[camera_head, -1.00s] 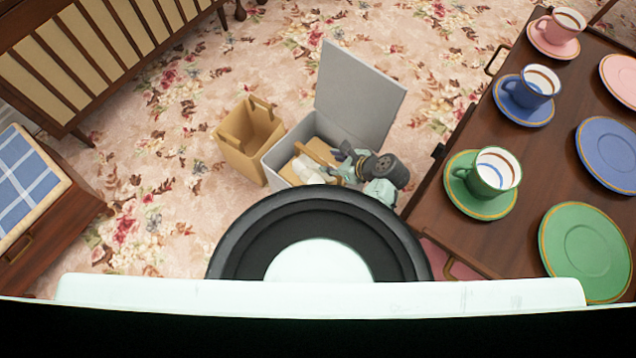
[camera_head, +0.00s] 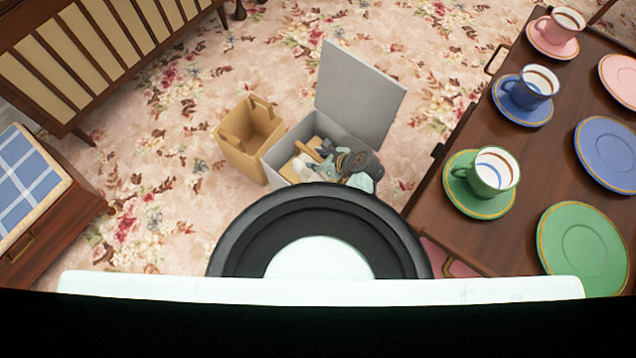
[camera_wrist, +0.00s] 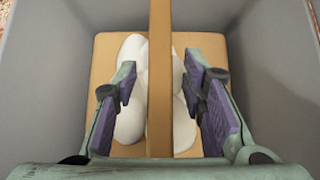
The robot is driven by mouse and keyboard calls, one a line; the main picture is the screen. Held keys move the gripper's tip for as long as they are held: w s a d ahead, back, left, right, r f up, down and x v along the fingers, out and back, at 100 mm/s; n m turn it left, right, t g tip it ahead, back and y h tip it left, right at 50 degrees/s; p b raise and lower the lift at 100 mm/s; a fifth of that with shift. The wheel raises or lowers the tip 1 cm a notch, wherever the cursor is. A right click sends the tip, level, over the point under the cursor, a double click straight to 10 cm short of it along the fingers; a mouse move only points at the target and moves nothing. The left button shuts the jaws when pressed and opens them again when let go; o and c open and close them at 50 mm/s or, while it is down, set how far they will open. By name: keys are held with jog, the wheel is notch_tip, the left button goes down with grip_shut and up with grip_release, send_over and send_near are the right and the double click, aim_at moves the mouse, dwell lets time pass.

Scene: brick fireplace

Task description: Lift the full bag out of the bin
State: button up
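The grey bin (camera_head: 283,152) stands on the carpet with its lid (camera_head: 358,95) raised. The full bag is tan and sits inside the bin, with white rounded contents; its handle (camera_head: 313,151) shows above them. In the wrist view, the handle (camera_wrist: 160,70) runs as a tan strap over the white contents and the bag (camera_wrist: 107,55). My gripper (camera_wrist: 165,92) is open, with one purple-padded finger on each side of the handle and gaps between pads and strap. In the head view my gripper (camera_head: 330,158) is over the bin, and my arm hides part of the bin's front.
A second tan bag (camera_head: 250,155) with upright handles stands on the carpet close to the bin's left. A wooden table (camera_head: 525,150) with cups and plates is at right. A bench (camera_head: 85,70) and a cushioned wooden piece (camera_head: 50,235) are at left. Carpet beyond the bin is clear.

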grip_shut()
dwell(0.8)
